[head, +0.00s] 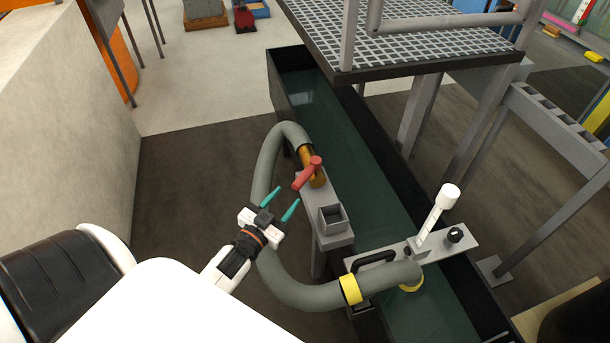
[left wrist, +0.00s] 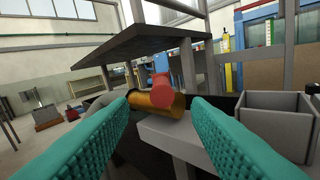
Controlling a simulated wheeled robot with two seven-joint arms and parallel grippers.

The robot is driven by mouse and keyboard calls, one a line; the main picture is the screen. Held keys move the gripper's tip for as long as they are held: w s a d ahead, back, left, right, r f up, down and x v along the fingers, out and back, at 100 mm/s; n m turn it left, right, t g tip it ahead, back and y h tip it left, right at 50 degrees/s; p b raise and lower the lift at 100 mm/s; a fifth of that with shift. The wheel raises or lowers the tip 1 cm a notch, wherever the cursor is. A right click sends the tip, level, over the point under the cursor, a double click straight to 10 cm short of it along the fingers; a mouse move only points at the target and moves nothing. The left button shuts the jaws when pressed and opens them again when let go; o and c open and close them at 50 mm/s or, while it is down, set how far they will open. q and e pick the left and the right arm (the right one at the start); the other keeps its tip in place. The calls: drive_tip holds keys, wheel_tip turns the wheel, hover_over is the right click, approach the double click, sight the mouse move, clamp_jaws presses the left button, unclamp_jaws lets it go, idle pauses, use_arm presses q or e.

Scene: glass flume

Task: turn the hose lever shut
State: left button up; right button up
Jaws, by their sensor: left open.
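The hose lever (head: 308,172) is a red handle on a brass valve (head: 319,180) at the upper end of the grey hose (head: 262,190). My left gripper (head: 281,204) is open, with teal fingers pointing toward the lever. In the head view it is just left of and below the lever, apart from it. Nothing is between its fingers. My right gripper is not in view.
A grey bracket with a square open cup (head: 332,218) stands right of my left gripper. The hose curves around the gripper to a yellow collar (head: 350,289). The water-filled flume (head: 345,140) runs behind, under a grated platform (head: 400,35). A concrete wall (head: 70,100) is at left.

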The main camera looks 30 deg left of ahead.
sight(303, 178)
use_arm(q)
drive_tip(key=w, duration=0.9)
drive_tip(key=shift+w, duration=0.1)
clamp_jaws()
